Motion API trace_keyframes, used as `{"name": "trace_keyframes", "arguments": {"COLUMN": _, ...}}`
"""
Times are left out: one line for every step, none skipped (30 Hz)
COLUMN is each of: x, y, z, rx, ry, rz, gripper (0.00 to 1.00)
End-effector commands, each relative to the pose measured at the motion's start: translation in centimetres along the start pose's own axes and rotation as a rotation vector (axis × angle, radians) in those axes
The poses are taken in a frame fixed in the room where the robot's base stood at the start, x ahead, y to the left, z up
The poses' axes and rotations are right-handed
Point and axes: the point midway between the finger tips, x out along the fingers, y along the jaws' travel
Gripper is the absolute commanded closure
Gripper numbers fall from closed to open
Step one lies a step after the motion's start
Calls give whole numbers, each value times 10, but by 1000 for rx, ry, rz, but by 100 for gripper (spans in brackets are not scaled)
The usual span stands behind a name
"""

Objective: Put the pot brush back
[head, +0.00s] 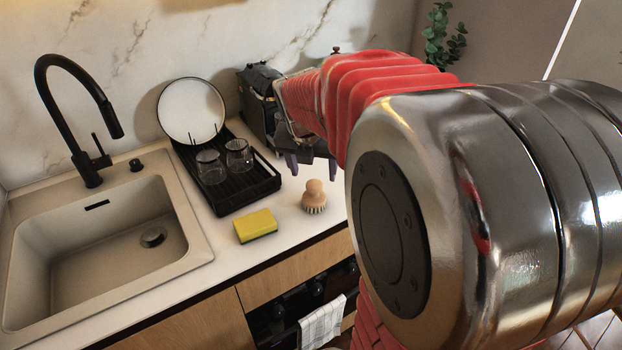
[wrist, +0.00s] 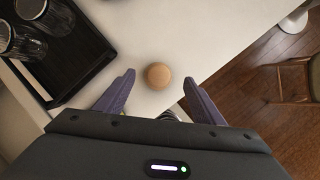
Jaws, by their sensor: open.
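The pot brush (head: 314,197) stands upright on the white counter, bristles down, with a round wooden knob on top. In the wrist view the brush (wrist: 158,76) shows from above as a wooden disc, ahead of and between my fingertips. My gripper (head: 311,165) is open and empty above the counter, just behind the brush in the head view. In the wrist view my gripper (wrist: 158,84) shows its two purple fingers spread wide, one on each side of the brush, apart from it. My arm hides part of the counter to the right.
A yellow sponge (head: 256,226) lies left of the brush. A black drying rack (head: 226,199) holds two glasses and a round plate (head: 191,110). The sink (head: 105,255) and black tap (head: 75,120) are at the left. The counter's front edge is close to the brush.

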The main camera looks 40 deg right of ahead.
Motion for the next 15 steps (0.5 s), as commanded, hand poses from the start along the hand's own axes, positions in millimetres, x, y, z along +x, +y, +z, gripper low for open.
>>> {"name": "trace_keyframes", "arguments": {"x": -5, "y": 0, "z": 0, "rx": 0, "ry": -2, "rz": 1, "gripper": 38}}
{"name": "trace_keyframes", "arguments": {"x": -7, "y": 0, "z": 0, "rx": -1, "ry": -1, "rz": 1, "gripper": 38}}
{"name": "trace_keyframes", "arguments": {"x": -10, "y": 0, "z": 0, "rx": -1, "ry": 0, "rz": 1, "gripper": 38}}
{"name": "trace_keyframes", "arguments": {"x": -11, "y": 0, "z": 0, "rx": -1, "ry": 0, "rz": 1, "gripper": 38}}
{"name": "trace_keyframes", "arguments": {"x": -12, "y": 0, "z": 0, "rx": -1, "ry": 0, "rz": 1, "gripper": 38}}
{"name": "trace_keyframes", "arguments": {"x": -12, "y": 0, "z": 0, "rx": -1, "ry": 0, "rz": 1, "gripper": 38}}
{"name": "trace_keyframes", "arguments": {"x": -12, "y": 0, "z": 0, "rx": -1, "ry": 0, "rz": 0, "gripper": 38}}
{"name": "trace_keyframes", "arguments": {"x": -13, "y": 0, "z": 0, "rx": -1, "ry": 0, "rz": 0, "gripper": 38}}
{"name": "trace_keyframes", "arguments": {"x": -12, "y": 0, "z": 0, "rx": -1, "ry": 1, "rz": 0, "gripper": 38}}
{"name": "trace_keyframes", "arguments": {"x": -12, "y": 0, "z": 0, "rx": -1, "ry": 1, "rz": 0, "gripper": 38}}
{"name": "trace_keyframes", "arguments": {"x": -12, "y": 0, "z": 0, "rx": -1, "ry": 1, "rz": 0, "gripper": 38}}
{"name": "trace_keyframes", "arguments": {"x": -12, "y": 0, "z": 0, "rx": -1, "ry": 1, "rz": 0, "gripper": 38}}
{"name": "trace_keyframes", "arguments": {"x": -12, "y": 0, "z": 0, "rx": -1, "ry": 1, "rz": 0, "gripper": 38}}
{"name": "trace_keyframes", "arguments": {"x": -12, "y": 0, "z": 0, "rx": -1, "ry": 1, "rz": 0, "gripper": 38}}
{"name": "trace_keyframes", "arguments": {"x": -12, "y": 0, "z": 0, "rx": -1, "ry": 1, "rz": 0, "gripper": 38}}
